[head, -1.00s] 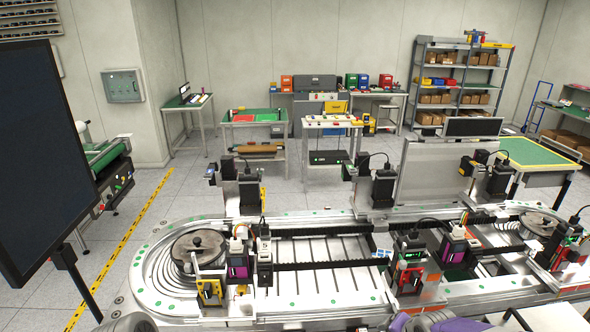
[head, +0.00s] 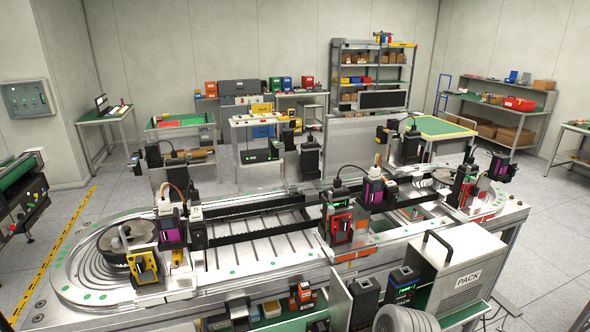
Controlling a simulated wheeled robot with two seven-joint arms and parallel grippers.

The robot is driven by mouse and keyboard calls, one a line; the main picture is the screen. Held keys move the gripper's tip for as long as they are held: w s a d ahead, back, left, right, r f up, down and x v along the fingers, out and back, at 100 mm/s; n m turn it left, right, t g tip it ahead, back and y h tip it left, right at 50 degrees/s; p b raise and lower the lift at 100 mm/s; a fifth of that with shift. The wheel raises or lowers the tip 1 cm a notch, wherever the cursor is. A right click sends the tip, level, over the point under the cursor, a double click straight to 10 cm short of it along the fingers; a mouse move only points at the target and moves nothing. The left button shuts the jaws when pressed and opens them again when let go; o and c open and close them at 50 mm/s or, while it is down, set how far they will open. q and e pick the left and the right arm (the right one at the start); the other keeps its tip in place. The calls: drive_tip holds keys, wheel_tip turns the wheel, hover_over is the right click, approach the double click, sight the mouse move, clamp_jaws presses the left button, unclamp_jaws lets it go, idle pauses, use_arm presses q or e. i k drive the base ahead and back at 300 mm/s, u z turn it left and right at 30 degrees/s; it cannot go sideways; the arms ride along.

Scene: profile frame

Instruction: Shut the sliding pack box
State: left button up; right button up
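The pack box (head: 468,276) is at the lower right in the head view. It is a light grey case with the word PACK on its front, a dark handle and a vented side. Dark battery-like units (head: 403,285) stand beside it at its left, in the open. A pale upright panel (head: 338,303) stands left of these units. The bottom edge of the picture cuts off the lower part. Neither gripper can be made out. A grey rounded part at the bottom edge, in front of the box, seems to be mine.
A long conveyor loop (head: 275,250) with several small stations fills the middle. Below it is a shelf of small devices (head: 303,296). A yellow floor line (head: 60,245) runs at the left. Open floor (head: 545,215) lies at the right.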

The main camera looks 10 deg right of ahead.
sight(462, 262)
drive_tip(key=z, duration=3.1)
drive_tip(key=i, duration=0.75)
drive_tip(key=u, duration=2.5)
